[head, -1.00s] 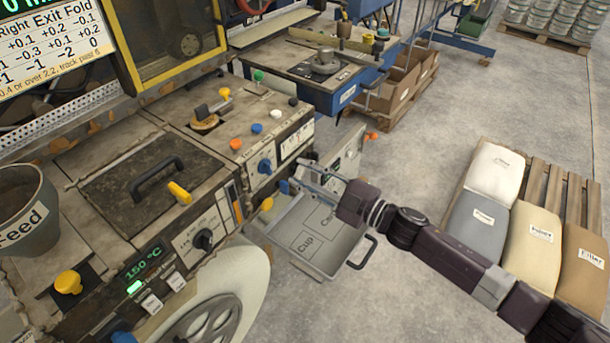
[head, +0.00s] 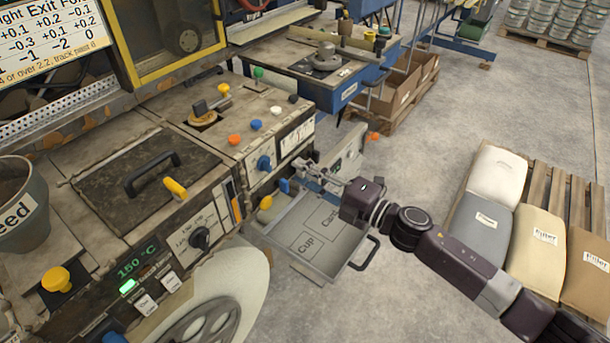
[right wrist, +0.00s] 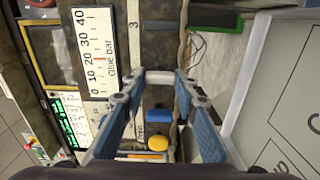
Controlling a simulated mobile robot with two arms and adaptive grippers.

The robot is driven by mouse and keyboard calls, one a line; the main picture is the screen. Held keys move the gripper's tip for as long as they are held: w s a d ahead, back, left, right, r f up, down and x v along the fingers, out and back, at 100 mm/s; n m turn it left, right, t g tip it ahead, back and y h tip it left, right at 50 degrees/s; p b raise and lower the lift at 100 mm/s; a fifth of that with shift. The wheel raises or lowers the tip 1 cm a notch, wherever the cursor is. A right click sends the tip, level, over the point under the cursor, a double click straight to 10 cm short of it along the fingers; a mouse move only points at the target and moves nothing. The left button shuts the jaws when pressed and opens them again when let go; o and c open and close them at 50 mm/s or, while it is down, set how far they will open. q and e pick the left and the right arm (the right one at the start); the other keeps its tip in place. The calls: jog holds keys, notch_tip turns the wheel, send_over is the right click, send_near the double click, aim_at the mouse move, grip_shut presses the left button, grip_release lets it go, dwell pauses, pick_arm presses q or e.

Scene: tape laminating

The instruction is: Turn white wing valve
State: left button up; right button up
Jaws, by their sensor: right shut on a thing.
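The white wing valve (right wrist: 159,77) shows in the right wrist view as a short pale bar on the machine's dark front, beside the glue bar scale. My right gripper (right wrist: 160,82) has its fingertips at the two ends of this bar and is shut on it. Its blue-padded fingers stand apart by the bar's width. In the head view my right gripper (head: 306,165) reaches from the right to the machine's front edge, and the valve is too small and covered to make out clearly. My left gripper is not in view.
A blue knob (right wrist: 158,116) and a yellow knob (right wrist: 158,143) sit close by the fingers. A grey tray (head: 324,232) with labelled compartments lies below my right gripper. A blue knob (head: 264,163) is on the panel to the left. Open floor lies right of the tray.

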jog(key=shift+f+n, duration=0.1)
jog(key=shift+n, duration=0.2)
jog(key=o, duration=1.2)
jog(key=shift+c, duration=0.2)
jog(key=v, duration=1.2)
jog(key=shift+d, duration=0.1)
